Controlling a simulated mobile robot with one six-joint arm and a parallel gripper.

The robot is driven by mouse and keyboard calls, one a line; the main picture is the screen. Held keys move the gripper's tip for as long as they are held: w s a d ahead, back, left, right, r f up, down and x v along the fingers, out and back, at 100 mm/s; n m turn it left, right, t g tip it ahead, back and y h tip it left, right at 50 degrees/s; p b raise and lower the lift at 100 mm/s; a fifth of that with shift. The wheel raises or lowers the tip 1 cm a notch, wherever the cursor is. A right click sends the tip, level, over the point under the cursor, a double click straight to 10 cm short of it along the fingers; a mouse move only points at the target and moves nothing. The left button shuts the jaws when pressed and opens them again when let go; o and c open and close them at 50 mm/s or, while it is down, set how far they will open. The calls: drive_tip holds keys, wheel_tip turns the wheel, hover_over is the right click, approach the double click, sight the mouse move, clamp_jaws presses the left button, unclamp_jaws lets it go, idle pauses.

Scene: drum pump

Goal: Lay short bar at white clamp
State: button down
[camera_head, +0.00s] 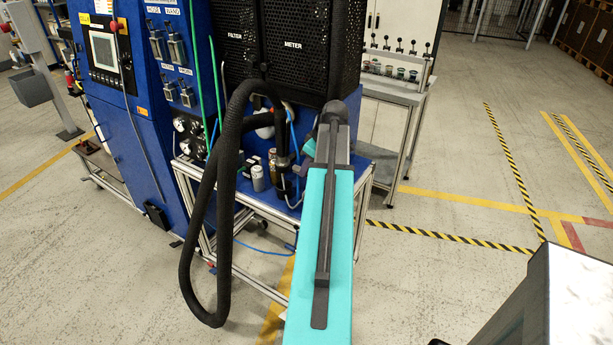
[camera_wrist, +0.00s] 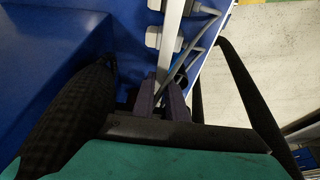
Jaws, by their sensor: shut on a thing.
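In the wrist view, the two dark fingers of my gripper (camera_wrist: 170,88) are closed at the lower end of a pale, straight bar (camera_wrist: 170,40), which looks like the short bar. The bar runs from the fingers to the top edge of the picture, over the blue surface. White fittings (camera_wrist: 154,37) sit beside and partly behind it; they may be the white clamp, but I cannot tell whether the bar touches them.
A thick black hose (camera_head: 223,220) loops down left of my arm, and a dark ribbed hose (camera_wrist: 72,120) fills the wrist view's left. Cans (camera_head: 257,178) stand on the blue bench (camera_head: 283,212). Black mesh boxes (camera_head: 292,45) are above. Open floor (camera_head: 450,170) lies to the right.

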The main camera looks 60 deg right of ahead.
drive_tip(key=shift+f+p, duration=0.65)
drive_tip(key=shift+f, duration=1.1)
drive_tip(key=shift+f+b, duration=0.4)
drive_tip(key=shift+f, duration=0.25)
drive_tip(key=c, duration=1.8)
unclamp_jaws()
drive_tip(key=shift+o, duration=0.2)
drive_tip(key=shift+r, duration=0.15)
drive_tip(key=shift+s+r+p, duration=0.1)
drive_tip(key=shift+r+p, duration=0.3)
drive_tip(key=shift+r, duration=0.25)
drive_tip(key=shift+b+v, duration=1.05)
drive_tip(key=shift+v, duration=4.8)
